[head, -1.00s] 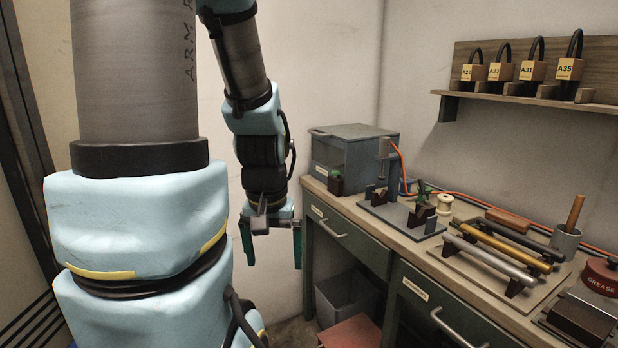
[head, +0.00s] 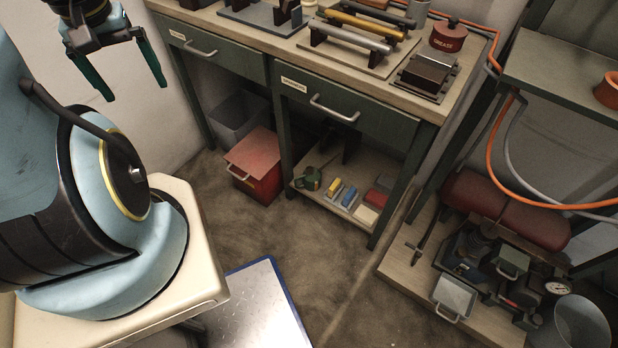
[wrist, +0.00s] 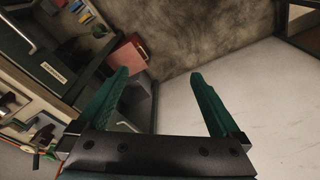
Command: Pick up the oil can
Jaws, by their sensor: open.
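A small dark green can with a thin spout, which looks like the oil can (head: 312,180), stands at the left end of the low shelf under the workbench. My gripper (head: 135,90) is at the upper left of the head view, open and empty, well above the floor and far to the left of the can. Its green fingers also show spread apart in the wrist view (wrist: 160,75), with nothing between them.
The low shelf (head: 335,208) also holds several small boxes beside the can. A bench leg stands close to the can's left. A red box (head: 256,178) and grey bin (head: 240,117) stand left of it. The bench drawers (head: 345,108) overhang the shelf. Open floor (head: 310,245) lies in front.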

